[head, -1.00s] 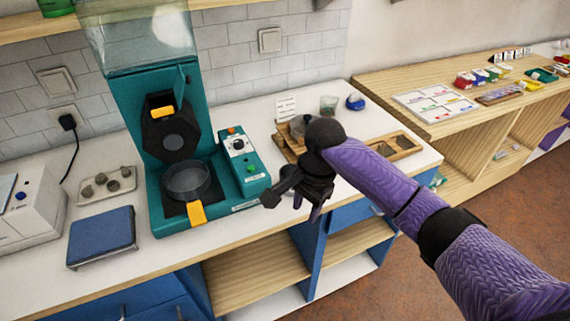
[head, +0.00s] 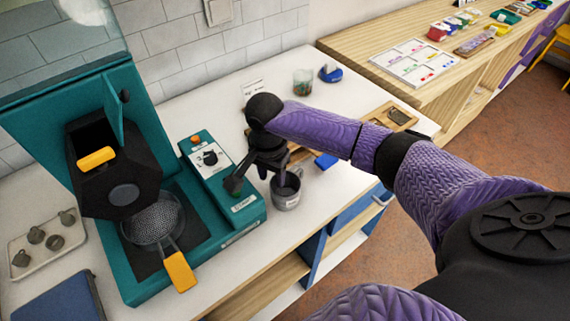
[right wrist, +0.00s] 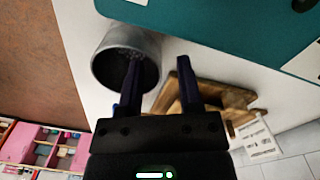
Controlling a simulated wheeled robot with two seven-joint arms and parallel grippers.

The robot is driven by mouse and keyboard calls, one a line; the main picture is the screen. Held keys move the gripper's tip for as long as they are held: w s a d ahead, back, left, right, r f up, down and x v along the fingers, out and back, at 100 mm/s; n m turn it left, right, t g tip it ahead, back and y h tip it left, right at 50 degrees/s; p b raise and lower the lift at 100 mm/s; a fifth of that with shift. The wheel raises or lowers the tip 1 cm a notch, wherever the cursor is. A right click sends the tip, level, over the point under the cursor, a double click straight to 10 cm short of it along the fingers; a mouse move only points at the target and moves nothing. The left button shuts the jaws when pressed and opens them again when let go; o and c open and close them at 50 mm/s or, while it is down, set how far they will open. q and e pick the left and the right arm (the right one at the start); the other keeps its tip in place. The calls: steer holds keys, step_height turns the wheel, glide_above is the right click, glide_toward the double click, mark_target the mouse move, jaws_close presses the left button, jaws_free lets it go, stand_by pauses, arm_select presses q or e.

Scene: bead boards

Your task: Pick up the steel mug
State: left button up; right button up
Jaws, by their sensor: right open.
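The grey steel mug (head: 287,197) stands upright on the white counter, right of the teal machine. It also shows in the right wrist view (right wrist: 103,65), with its dark opening facing the camera. My right gripper (head: 271,172) is open and points down at the mug's rim. In the right wrist view, one finger of the gripper (right wrist: 160,78) overlaps the mug's opening and the other is outside it, over the counter. I cannot tell whether the first finger is inside the mug or above it. My left gripper is not in view.
The teal machine (head: 225,180) with an orange-handled sieve (head: 153,222) stands close left of the gripper. A wooden tray (head: 402,116) lies behind the arm, and a blue block (head: 325,160) lies right of the mug. A glass beaker (head: 303,82) stands farther back.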

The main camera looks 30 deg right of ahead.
mark_target(274, 185)
step_height(274, 185, down, 4)
steer(key=shift+s+d+b, duration=0.1)
steer(key=shift+d+b, duration=0.05)
steer(key=shift+b, duration=0.4)
steer(key=shift+r, duration=0.1)
jaws_close()
stand_by(0.8)
